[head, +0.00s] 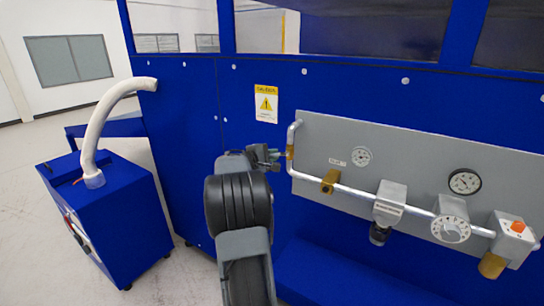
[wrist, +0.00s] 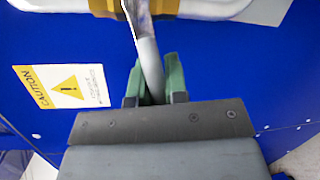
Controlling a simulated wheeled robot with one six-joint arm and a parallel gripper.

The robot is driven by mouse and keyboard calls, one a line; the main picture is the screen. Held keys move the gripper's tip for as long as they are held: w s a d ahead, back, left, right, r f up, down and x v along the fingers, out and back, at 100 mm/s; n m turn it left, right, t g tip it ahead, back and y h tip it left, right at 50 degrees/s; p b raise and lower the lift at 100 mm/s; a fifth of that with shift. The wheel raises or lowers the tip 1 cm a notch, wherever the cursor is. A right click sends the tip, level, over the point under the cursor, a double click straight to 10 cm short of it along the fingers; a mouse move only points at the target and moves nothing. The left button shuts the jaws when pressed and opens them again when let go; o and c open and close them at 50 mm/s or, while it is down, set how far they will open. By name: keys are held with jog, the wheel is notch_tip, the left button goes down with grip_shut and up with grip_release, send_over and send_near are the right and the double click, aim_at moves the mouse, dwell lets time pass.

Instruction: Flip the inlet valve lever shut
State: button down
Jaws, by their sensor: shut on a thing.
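The inlet valve shows in the wrist view as a brass body (wrist: 103,6) on a pale pipe at the top edge. Its silver-grey lever (wrist: 147,50) runs from the brass body down between my green fingers. My gripper (wrist: 154,78) is shut on the lever, with one finger on each side of it. In the head view my gripper (head: 268,156) is beside the brass valve (head: 290,152) at the left end of the panel. The lever is too small there, and partly behind the gripper, to make out clearly.
A grey panel (head: 420,160) carries the pipe (head: 355,193), a brass fitting (head: 330,181), gauges, a regulator (head: 389,204) and an orange button (head: 518,226). A caution sign (head: 266,104) is on the blue wall. A blue cabinet (head: 125,220) with a white hose (head: 105,110) stands left.

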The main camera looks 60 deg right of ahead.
jog(key=m+b, duration=0.1)
jog(key=b, duration=0.2)
jog(key=shift+w, duration=0.1)
jog(key=shift+w+r+m+t+y+b, duration=0.1)
jog(key=shift+r+m+t+y+b, duration=0.25)
jog(key=shift+r+m+b, duration=0.75)
jog(key=shift+f, duration=0.2)
jog(key=c, duration=1.1)
grip_release()
jog(key=shift+a, duration=0.1)
jog(key=b+v, duration=0.3)
jog(key=v, duration=1)
jog(key=shift+a, duration=0.4)
